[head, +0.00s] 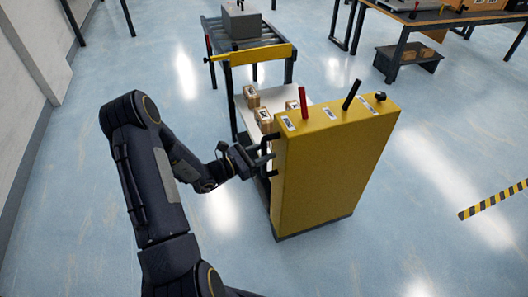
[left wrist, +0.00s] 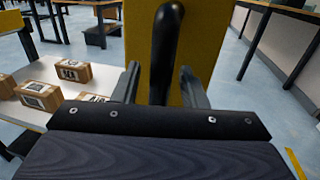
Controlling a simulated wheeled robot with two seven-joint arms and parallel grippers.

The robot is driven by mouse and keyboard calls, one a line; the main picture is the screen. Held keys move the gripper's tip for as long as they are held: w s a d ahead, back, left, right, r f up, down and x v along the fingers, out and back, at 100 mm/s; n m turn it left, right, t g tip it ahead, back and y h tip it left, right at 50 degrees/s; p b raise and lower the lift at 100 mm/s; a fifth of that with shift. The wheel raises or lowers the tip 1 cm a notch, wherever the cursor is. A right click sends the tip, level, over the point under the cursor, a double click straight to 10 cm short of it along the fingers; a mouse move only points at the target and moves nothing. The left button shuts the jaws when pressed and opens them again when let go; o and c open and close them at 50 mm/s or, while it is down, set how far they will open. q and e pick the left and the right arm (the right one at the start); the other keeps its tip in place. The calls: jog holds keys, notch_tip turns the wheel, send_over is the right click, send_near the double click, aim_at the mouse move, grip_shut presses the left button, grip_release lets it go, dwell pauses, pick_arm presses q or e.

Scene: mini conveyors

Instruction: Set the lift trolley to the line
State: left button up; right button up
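The lift trolley has a tall yellow body (head: 330,165) and a white deck (head: 243,108) on its far side, carrying small brown boxes (head: 264,118). A red lever (head: 303,103), a black lever (head: 351,95) and a black knob (head: 380,96) stand on its top. My left gripper (head: 262,160) is at the body's left side by a black handle. In the left wrist view the handle (left wrist: 166,50) stands between the open fingers, with a gap visible at the left finger; contact is unclear. The roller line (head: 262,37) stands behind the deck. My right gripper is out of view.
A yellow bar (head: 250,54) crosses the line's near end, and a grey box (head: 241,22) sits on its rollers. A workbench (head: 445,16) stands at the back right. A white wall runs along the left. The floor right of the trolley is clear, with a striped floor marking (head: 492,200).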

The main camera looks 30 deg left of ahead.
pick_arm(q)
jog(key=shift+w+d, duration=0.1)
jog(key=shift+w, duration=0.05)
jog(key=shift+c, duration=0.5)
grip_shut()
